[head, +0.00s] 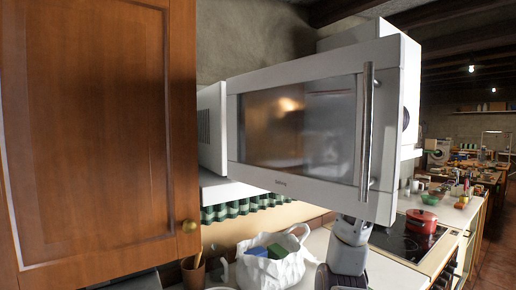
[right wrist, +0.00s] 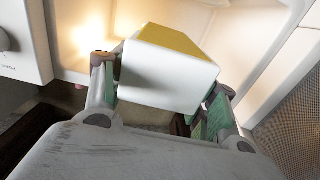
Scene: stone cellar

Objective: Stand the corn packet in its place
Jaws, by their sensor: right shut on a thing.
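A box-shaped packet (right wrist: 168,66), white on the near side and yellow on top, is in my right gripper (right wrist: 159,78) in the right wrist view. I take it for the corn packet, but no label can be read. The two fingers are shut on its sides, and it is tilted in the picture. Behind it is a pale, warmly lit space. In the head view the packet and the right gripper are hidden behind the white microwave door (head: 300,180). Only part of my right arm shows below the door. My left gripper is not in view.
The microwave door stands open towards me, with a vertical handle (head: 366,130). A wooden cabinet door (head: 95,140) fills the left. Below are a white bag (head: 283,272) holding blue and green things, and a hob with a red pot (head: 421,221).

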